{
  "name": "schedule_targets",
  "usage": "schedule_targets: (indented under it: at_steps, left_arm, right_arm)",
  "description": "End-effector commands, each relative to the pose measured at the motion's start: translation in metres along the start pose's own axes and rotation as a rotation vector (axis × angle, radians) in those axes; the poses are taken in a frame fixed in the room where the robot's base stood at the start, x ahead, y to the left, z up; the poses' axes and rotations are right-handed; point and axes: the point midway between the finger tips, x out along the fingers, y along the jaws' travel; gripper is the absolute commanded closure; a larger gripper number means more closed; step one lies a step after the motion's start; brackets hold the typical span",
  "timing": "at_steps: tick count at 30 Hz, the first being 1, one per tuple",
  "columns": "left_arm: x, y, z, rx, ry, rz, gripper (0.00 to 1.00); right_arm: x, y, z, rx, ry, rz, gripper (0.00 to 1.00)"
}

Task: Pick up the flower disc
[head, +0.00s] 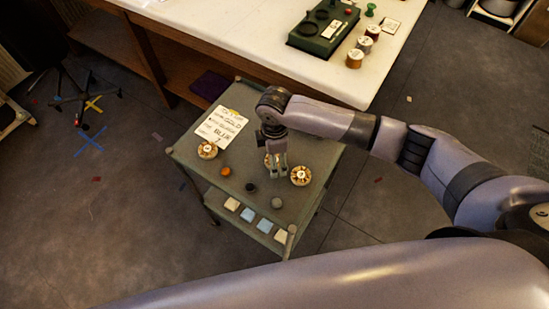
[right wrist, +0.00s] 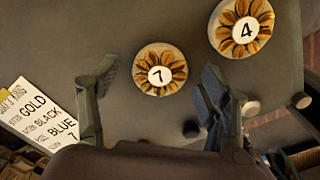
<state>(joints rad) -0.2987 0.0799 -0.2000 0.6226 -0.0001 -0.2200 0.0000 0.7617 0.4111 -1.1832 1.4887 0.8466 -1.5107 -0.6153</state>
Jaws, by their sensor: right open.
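A round flower disc marked 7 (right wrist: 160,85) lies flat on the grey cart top, with gold-brown petals on a pale base. In the head view this disc (head: 268,160) is partly hidden behind my right gripper (head: 277,173). In the right wrist view the two fingers of the right gripper (right wrist: 158,82) are spread apart, with the 7 disc showing between them and nothing held. A similar disc marked 4 (right wrist: 241,45) lies to its right; it also shows in the head view (head: 300,182). A third disc (head: 207,155) lies near the card. My left gripper is out of view.
A card (right wrist: 30,115) reads GOLD, BLACK, BLUE, 7; it lies at the cart's back left (head: 220,127). An orange knob (head: 225,171), a black knob (head: 250,187) and a grey knob (head: 277,203) line the front. A white table (head: 250,45) stands behind.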

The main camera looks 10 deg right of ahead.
Motion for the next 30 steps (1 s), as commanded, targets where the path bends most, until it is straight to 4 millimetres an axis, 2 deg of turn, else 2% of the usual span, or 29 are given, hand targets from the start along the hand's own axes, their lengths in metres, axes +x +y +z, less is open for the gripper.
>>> schedule_targets:
  at_steps: [8,27,30]
  left_arm:
    - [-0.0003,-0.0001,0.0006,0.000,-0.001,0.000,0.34]
    - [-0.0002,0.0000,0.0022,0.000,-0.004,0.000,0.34]
    - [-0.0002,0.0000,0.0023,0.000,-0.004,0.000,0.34]
  right_arm:
    - [0.0038,0.0002,-0.0002,0.000,0.001,0.001,0.29]
    - [0.0033,0.0002,-0.0002,0.000,0.001,0.001,0.72]
    - [0.0032,0.0002,-0.0002,0.000,0.001,0.001,0.72]
